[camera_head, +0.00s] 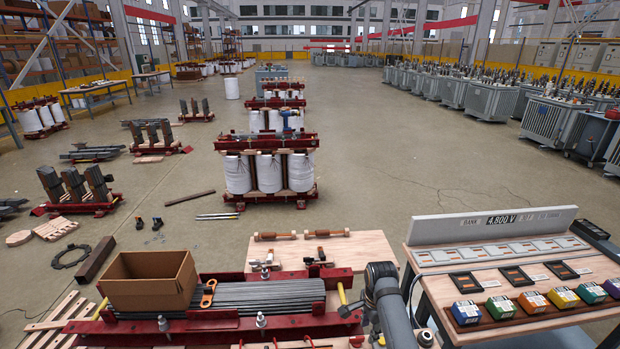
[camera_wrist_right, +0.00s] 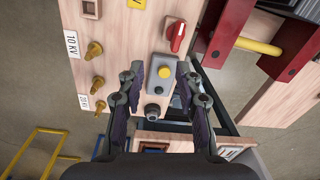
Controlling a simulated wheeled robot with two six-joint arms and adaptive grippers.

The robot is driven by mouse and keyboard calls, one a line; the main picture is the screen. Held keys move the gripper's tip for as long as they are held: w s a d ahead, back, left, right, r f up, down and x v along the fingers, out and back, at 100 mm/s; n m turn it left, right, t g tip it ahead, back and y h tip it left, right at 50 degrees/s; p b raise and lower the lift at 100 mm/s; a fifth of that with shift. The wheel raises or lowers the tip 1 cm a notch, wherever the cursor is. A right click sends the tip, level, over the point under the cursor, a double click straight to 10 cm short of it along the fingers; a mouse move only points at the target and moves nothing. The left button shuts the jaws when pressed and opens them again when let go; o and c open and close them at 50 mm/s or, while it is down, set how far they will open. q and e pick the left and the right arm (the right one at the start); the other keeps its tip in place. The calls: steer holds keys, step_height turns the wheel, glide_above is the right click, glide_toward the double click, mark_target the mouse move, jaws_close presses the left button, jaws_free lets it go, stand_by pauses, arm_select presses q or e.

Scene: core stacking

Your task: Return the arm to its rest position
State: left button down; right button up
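My right arm (camera_head: 390,307) rises at the lower middle right of the head view, beside the red core frame. Its fingers are hard to make out there. In the right wrist view my right gripper (camera_wrist_right: 160,92) is open, with its two dark fingers apart and nothing held between them. Beyond the fingertips is a wooden panel (camera_wrist_right: 128,28) with a grey box carrying a yellow button (camera_wrist_right: 165,72), and a red knob (camera_wrist_right: 177,36) above it. I cannot tell whether the fingers touch the panel. My left gripper is not in view.
A red core frame (camera_head: 215,328) holds stacked grey steel sheets (camera_head: 262,294), with a cardboard box (camera_head: 150,280) at its left. At right stands a bench (camera_head: 498,258) with several coloured blocks. A yellow-handled bar (camera_wrist_right: 258,46) lies at upper right in the wrist view.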

steer(key=s+d+f+n+t, duration=0.15)
steer(key=s+d+n, duration=0.35)
steer(key=s+n, duration=0.5)
steer(key=s+r+n+t, duration=0.1)
steer(key=s+r+n, duration=0.2)
steer(key=s, duration=0.4)
steer(key=s+r+n+t, duration=0.1)
steer(key=s+r+n, duration=0.2)
steer(key=s, duration=0.4)
steer(key=s+d+f+g, duration=0.1)
steer(key=d+f, duration=0.1)
steer(key=f, duration=1.2)
steer(key=s+d+f+g, duration=0.1)
steer(key=s+f, duration=0.1)
steer(key=f, duration=1.1)
steer(key=s+d+f, duration=0.1)
steer(key=s+f, duration=1.4)
steer(key=s, duration=0.3)
steer(key=shift+f+g+h, duration=0.2)
steer(key=shift+g+h, duration=0.1)
steer(key=shift+g, duration=0.15)
